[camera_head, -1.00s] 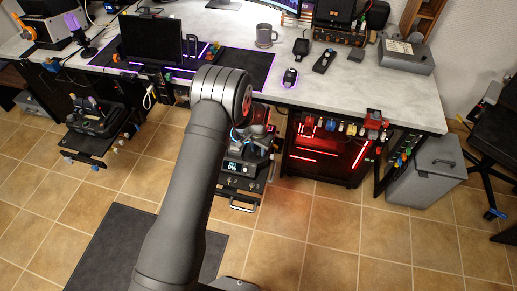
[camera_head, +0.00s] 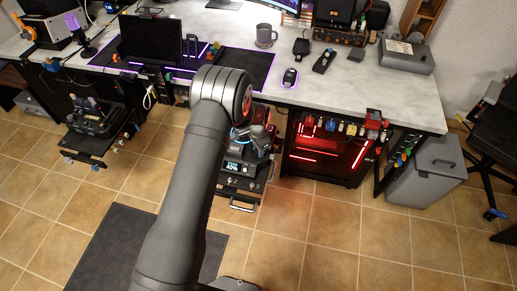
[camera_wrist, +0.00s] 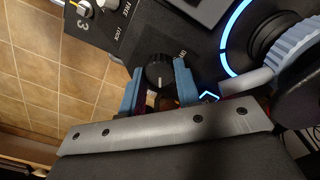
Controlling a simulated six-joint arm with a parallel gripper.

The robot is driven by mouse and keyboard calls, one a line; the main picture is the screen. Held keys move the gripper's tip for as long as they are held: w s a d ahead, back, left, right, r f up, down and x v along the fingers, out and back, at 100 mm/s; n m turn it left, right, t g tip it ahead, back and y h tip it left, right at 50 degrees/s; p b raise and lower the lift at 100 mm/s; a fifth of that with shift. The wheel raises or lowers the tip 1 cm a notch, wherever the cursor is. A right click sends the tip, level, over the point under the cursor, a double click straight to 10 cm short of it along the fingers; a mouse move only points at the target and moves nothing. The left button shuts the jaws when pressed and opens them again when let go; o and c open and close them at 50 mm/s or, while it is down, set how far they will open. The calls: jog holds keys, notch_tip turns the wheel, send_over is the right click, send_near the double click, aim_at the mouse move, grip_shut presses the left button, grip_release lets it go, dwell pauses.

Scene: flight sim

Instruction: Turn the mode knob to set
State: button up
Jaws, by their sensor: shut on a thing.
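The mode knob (camera_wrist: 159,70) is a round black knob with a pale pointer line on a dark panel, in the middle of the wrist view. My gripper (camera_wrist: 158,84) has its two blue fingers on either side of the knob, shut on it. In the wrist view the pointer line points down toward my gripper. A label beside the knob is too small to read surely.
A blue-lit ring and a large ribbed wheel (camera_wrist: 295,45) stand close to the right of the knob. A switch panel marked FREE and LOCK (camera_wrist: 118,22) is at upper left. The desk (camera_head: 340,80) overhangs behind the device. Tiled floor (camera_head: 310,230) is open in front.

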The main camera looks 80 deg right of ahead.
jog(key=o, duration=1)
notch_tip(320, 180, up, 18)
jog(key=shift+f, duration=0.25)
jog(key=shift+f, duration=0.1)
notch_tip(320, 180, down, 17)
jog(key=shift+f, duration=0.15)
dwell(0.5)
